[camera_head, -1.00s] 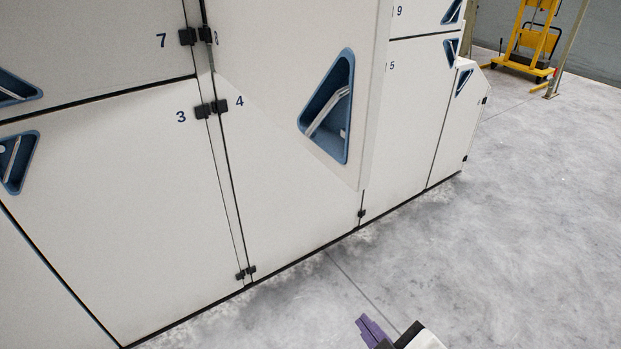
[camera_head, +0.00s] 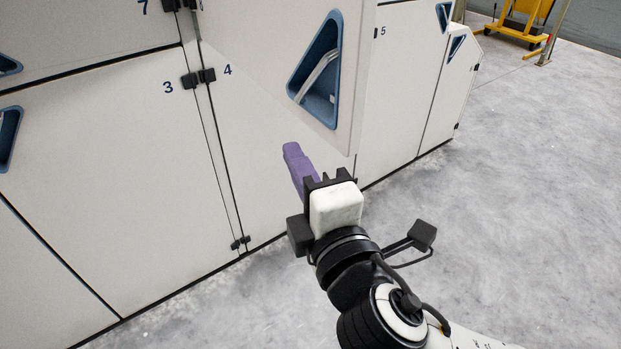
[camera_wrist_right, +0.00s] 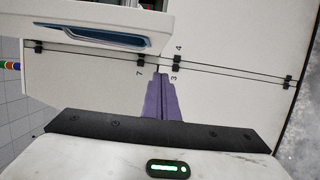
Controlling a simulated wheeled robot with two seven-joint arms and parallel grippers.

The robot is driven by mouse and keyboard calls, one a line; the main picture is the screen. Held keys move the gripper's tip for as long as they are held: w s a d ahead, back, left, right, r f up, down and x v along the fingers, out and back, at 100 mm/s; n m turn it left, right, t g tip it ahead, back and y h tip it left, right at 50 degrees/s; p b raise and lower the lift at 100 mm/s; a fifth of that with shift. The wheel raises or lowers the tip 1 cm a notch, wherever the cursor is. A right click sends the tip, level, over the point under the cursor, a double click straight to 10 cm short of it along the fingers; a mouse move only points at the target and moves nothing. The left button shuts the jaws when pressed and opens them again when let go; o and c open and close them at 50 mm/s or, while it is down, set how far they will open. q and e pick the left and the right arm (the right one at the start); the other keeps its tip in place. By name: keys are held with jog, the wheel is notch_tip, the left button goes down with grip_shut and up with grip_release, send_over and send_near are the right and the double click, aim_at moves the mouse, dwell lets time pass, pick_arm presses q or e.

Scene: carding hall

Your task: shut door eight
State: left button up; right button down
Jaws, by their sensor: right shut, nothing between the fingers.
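Door eight (camera_head: 265,45) is the white upper door with a blue triangular recessed handle (camera_head: 318,75). It stands open, swung out from its hinge side at the left, and its top is cut off by the picture. In the right wrist view the open door (camera_wrist_right: 150,28) shows at upper left with its blue recess. My right gripper (camera_head: 292,148) has purple fingers, shut and empty. In the head view they appear just below the door's lower edge, in front of door 4 (camera_head: 255,170); no contact shows. My left gripper is not in view.
Closed doors 3 (camera_head: 100,180) and 5 (camera_head: 395,90) flank door 4. Small black hinges (camera_head: 207,75) stick out along the seam. Grey floor (camera_head: 520,200) is open at the right. A yellow lifting trolley (camera_head: 522,28) stands far back.

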jog(key=shift+w+d+p, duration=0.2)
jog(key=shift+w+d, duration=0.5)
jog(key=shift+w, duration=0.25)
jog(key=shift+w+d+p, duration=0.2)
jog(key=shift+w+d, duration=0.5)
jog(key=shift+w, duration=0.25)
